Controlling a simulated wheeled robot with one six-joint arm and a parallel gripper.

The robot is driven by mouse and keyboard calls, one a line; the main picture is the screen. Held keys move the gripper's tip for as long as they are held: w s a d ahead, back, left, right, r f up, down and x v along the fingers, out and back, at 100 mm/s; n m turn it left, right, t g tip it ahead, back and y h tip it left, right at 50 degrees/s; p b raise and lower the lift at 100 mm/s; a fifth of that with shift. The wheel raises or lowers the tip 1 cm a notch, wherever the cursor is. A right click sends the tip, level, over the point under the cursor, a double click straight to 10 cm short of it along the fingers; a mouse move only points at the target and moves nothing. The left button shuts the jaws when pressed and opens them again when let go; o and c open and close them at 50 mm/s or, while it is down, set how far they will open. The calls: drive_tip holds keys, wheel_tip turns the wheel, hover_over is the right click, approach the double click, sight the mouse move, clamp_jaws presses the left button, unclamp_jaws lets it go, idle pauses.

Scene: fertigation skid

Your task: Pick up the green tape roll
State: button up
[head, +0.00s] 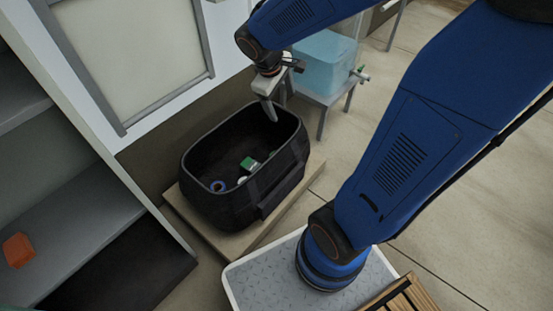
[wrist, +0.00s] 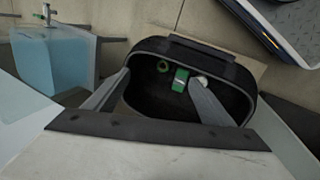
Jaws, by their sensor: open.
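The green tape roll (wrist: 163,67) is a small green ring inside the black tote, near its far wall in the wrist view. My gripper (head: 270,106) is above the tote's back rim in the head view, pointing down. In the wrist view my gripper (wrist: 160,77) is open, its two fingers spread over the tote with nothing between them. The roll appears between the fingertips but farther off, apart from them.
The tote (head: 240,210) stands on a low board (head: 235,243). It also holds a green-and-white box (head: 250,163), a white round item (wrist: 201,81) and a blue ring (head: 218,186). A pale blue tank (head: 325,62) stands behind. Shelving (head: 85,225) with an orange item (head: 18,250) is at left.

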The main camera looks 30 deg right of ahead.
drive_tip(key=w+a+f+n+g+h, duration=0.1)
drive_tip(key=w+f+n, duration=0.2)
drive_tip(key=w+f, duration=0.4)
drive_tip(key=w+f+n+h, duration=0.1)
drive_tip(key=w+f+n, duration=0.25)
drive_tip(key=f, duration=0.55)
drive_tip(key=w+a+f+n+h, duration=0.1)
drive_tip(key=w+f+n, duration=0.15)
drive_tip(key=f, duration=0.75)
drive_tip(key=w+a+f+n, duration=0.1)
drive_tip(key=w+f+n, duration=0.15)
drive_tip(key=f, duration=0.65)
drive_tip(key=shift+n+g, duration=0.25)
drive_tip(key=shift+g, duration=0.05)
drive_tip(key=x, duration=1.1)
drive_tip(key=shift+s+f, duration=0.2)
drive_tip(key=shift+x, duration=2.75)
drive_tip(key=shift+w, duration=0.15)
drive_tip(key=c, duration=1.1)
